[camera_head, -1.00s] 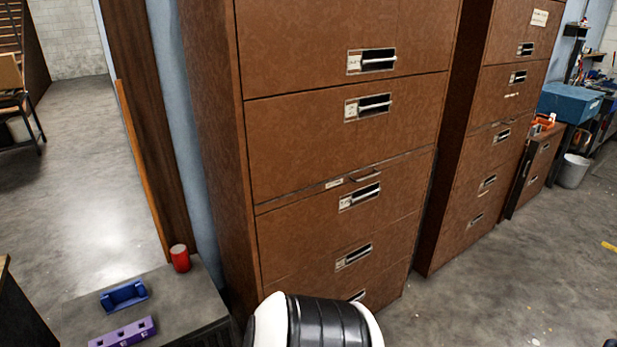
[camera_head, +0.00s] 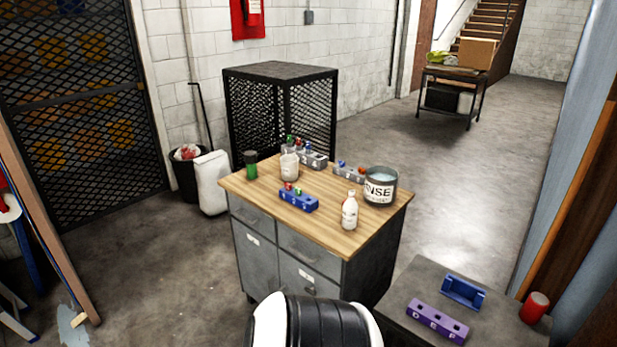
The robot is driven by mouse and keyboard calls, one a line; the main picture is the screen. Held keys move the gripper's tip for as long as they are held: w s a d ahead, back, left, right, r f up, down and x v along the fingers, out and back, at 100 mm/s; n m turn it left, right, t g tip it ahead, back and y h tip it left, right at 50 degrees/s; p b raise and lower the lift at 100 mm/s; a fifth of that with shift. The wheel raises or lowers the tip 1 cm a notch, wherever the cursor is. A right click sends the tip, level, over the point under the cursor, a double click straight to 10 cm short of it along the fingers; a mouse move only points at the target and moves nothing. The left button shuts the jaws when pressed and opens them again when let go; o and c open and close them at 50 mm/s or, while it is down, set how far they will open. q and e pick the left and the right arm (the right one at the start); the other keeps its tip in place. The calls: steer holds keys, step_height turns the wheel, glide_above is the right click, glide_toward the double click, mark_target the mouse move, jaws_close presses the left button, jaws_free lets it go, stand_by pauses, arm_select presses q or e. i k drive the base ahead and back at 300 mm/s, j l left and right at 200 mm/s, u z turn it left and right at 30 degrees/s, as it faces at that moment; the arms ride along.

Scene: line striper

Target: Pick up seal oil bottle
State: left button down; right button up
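A small white bottle (camera_head: 349,212) with a label stands upright near the front right edge of the wooden-topped workbench (camera_head: 330,229). Its label is too small to read, so I cannot tell if it is the seal oil bottle. A dark green container (camera_head: 251,164) stands at the bench's back left corner. Neither of my grippers is in view. A white and black part of my own body shows at the bottom middle.
A grey RINSE pot (camera_head: 380,186), a white cup (camera_head: 289,167) and a blue rack (camera_head: 298,199) share the bench. At lower right, a dark cabinet top (camera_head: 395,300) holds a purple block (camera_head: 437,320), a blue holder (camera_head: 463,291) and a red can (camera_head: 534,308).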

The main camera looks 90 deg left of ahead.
mark_target(350, 207)
steer(key=u, duration=2.45)
